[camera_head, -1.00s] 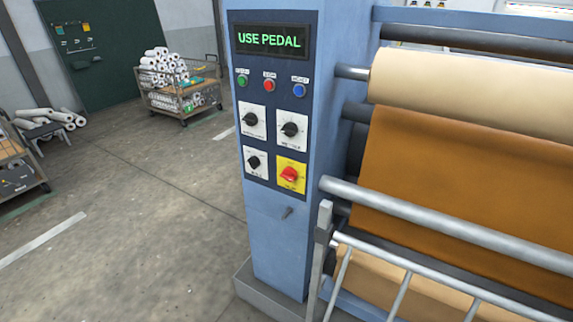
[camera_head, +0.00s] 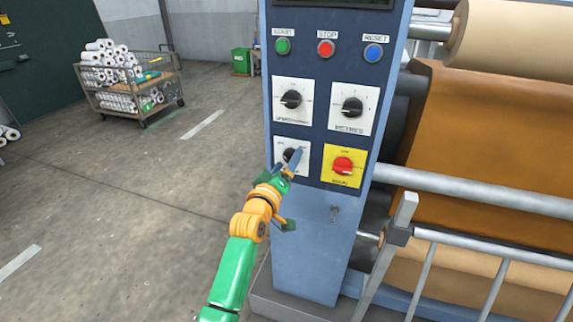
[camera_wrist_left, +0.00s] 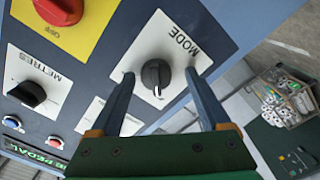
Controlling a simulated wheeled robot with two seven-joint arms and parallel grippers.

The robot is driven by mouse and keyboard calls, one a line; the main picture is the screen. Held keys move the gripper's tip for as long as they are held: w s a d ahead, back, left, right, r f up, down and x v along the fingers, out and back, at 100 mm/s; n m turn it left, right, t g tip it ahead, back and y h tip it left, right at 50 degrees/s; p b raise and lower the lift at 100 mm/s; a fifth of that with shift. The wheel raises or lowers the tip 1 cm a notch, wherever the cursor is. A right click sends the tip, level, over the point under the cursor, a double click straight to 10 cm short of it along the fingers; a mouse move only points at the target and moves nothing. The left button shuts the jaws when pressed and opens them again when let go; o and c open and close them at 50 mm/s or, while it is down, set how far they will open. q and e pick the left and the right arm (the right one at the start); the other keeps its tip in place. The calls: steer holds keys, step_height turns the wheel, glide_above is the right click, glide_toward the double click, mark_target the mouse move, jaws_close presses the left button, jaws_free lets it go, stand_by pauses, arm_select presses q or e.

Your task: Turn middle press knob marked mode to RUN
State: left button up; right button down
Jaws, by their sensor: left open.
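The MODE knob (camera_head: 289,155) is a black round knob on a white plate, low on the left of the press panel. In the left wrist view the knob (camera_wrist_left: 156,76) shows with a white pointer mark facing the picture's bottom; the word MODE is above it on the plate. Position words around it, RUN among them, cannot be read. My left gripper (camera_head: 287,161) is at this plate, partly covering it. In the left wrist view the left gripper (camera_wrist_left: 159,73) is open, one finger on each side of the knob with gaps. My right gripper is not in view.
A red knob (camera_head: 342,165) on a yellow plate sits right beside it. The METRES knob (camera_head: 352,107) and another black knob (camera_head: 291,99) are above. Green, red and blue buttons are higher.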

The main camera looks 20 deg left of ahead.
arm_select(q)
steer(key=shift+d+r, duration=0.15)
steer(key=shift+d, duration=0.25)
steer(key=shift+a, duration=0.2)
steer(key=c, duration=0.5)
jaws_close()
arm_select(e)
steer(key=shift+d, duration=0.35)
